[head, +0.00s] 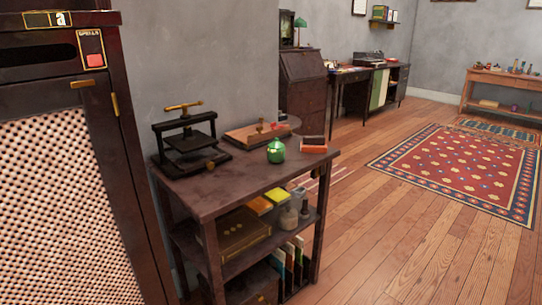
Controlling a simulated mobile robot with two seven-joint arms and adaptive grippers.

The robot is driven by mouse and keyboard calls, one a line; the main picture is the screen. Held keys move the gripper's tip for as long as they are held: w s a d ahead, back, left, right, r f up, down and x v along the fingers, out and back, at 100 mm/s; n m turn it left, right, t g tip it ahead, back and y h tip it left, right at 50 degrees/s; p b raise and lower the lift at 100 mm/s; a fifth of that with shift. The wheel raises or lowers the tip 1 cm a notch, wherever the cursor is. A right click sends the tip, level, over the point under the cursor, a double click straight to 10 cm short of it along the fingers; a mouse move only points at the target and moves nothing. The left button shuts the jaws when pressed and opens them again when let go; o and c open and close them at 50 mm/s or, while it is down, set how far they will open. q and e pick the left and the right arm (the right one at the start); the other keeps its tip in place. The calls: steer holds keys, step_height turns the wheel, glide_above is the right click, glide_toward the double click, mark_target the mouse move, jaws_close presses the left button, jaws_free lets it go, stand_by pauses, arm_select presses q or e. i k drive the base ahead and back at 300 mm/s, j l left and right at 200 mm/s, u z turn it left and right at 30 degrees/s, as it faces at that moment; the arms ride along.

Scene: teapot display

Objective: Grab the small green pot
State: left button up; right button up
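A small round green pot (276,151) with a little knob on its lid stands upright on the top of a dark wooden shelf table (240,182), near its right side. It looks shiny and is fully visible. Neither of my grippers shows in the head view, and nothing is touching the pot from above.
A dark press (187,137) stands on the tabletop's left. A brown board (255,133) lies behind the pot, and an orange-and-black box (313,145) sits to its right. A tall dark cabinet (62,160) rises at left. Wooden floor (390,235) is open at right.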

mark_target(276, 150)
steer(key=i+l+u, duration=0.25)
steer(key=l, duration=0.85)
steer(key=i+l+u, duration=0.25)
steer(key=l, duration=0.9)
steer(key=l+u, duration=0.3)
steer(key=l, duration=0.85)
